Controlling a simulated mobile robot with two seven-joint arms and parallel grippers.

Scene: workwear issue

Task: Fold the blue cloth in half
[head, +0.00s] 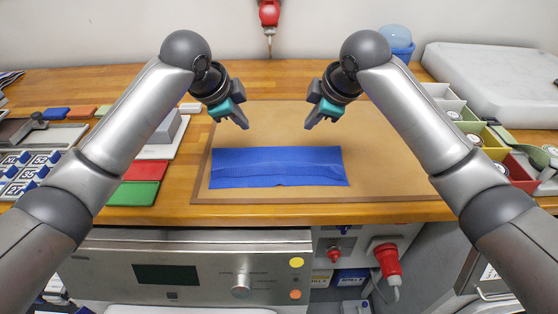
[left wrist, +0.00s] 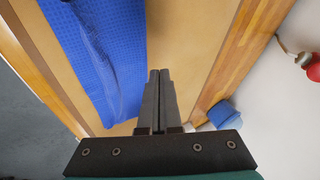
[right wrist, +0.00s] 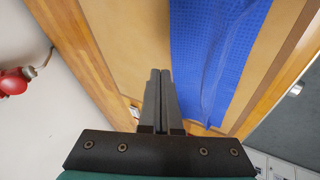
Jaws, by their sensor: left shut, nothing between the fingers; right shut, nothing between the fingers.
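The blue cloth (head: 278,166) lies on the tan mat as a long, low strip, wider than it is deep. A ridge or layer edge runs along it, and a small notch shows at its front edge. It also shows in the left wrist view (left wrist: 100,45) and the right wrist view (right wrist: 215,50). My left gripper (head: 245,126) is shut and empty above the mat, just behind the cloth. My right gripper (head: 309,126) is shut and empty, also behind the cloth and apart from it. Both point down and inward. The cloth's underside is hidden.
The tan mat (head: 390,180) is clear to the right of the cloth. Coloured bins (head: 492,140) stand at the right. A blue tub (head: 400,42) stands at the back. A red plug (head: 269,14) hangs behind.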

